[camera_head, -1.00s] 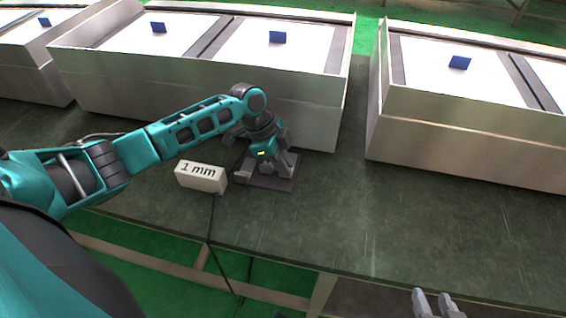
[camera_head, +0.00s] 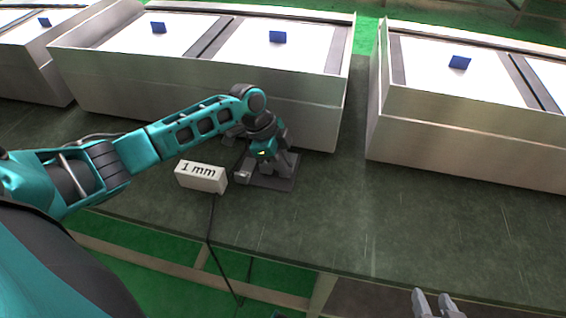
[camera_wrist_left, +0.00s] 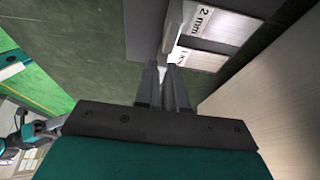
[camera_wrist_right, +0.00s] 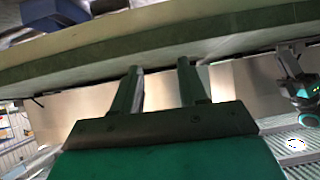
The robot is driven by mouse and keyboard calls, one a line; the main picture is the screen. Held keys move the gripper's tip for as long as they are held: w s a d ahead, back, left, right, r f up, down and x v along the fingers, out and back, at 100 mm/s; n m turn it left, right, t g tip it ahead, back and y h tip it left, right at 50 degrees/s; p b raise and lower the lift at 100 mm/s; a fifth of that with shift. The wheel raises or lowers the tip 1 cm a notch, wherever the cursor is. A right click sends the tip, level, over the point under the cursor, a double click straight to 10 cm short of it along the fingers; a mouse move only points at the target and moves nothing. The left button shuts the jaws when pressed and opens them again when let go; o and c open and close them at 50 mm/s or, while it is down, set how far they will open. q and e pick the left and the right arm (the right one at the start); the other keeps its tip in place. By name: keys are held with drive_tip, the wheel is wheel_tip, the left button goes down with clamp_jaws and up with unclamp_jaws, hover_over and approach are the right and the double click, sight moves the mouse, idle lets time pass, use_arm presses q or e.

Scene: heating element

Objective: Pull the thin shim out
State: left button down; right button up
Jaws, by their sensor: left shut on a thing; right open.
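My left gripper (camera_head: 272,162) points down over a dark grey fixture (camera_head: 284,184) on the bench. In the left wrist view its two fingers (camera_wrist_left: 165,72) are close together, shut on a thin pale piece that seems to be the shim; the fingers hide most of it. Metal plates marked "2 mm" (camera_wrist_left: 203,20) and, partly hidden, "1" lie just beyond the fingertips. I cannot tell whether the shim still touches them. My right gripper (camera_head: 438,302) is open and empty, low at the front edge of the bench; its spread fingers show in the right wrist view (camera_wrist_right: 160,72).
A white block marked "1 mm" (camera_head: 201,177) stands left of the fixture, with a dark cable running down past it. Large metal boxes (camera_head: 200,85) with blue tabs line the back, another at right (camera_head: 470,140). The bench (camera_head: 370,225) is clear right of the fixture.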

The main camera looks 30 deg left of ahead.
use_arm(q)
drive_tip(key=shift+s+r, duration=0.1)
drive_tip(key=shift+s, duration=0.05)
drive_tip(key=s+p, duration=0.2)
drive_tip(key=s+d+p, duration=0.1)
drive_tip(key=p, duration=0.1)
drive_tip(key=shift+s, duration=0.4)
drive_tip(key=shift+s+d, duration=0.1)
drive_tip(key=shift+s, duration=0.25)
drive_tip(key=shift+f, duration=0.2)
drive_tip(key=c, duration=1.3)
unclamp_jaws()
drive_tip(key=shift+o, duration=0.5)
drive_tip(key=shift+r, duration=0.1)
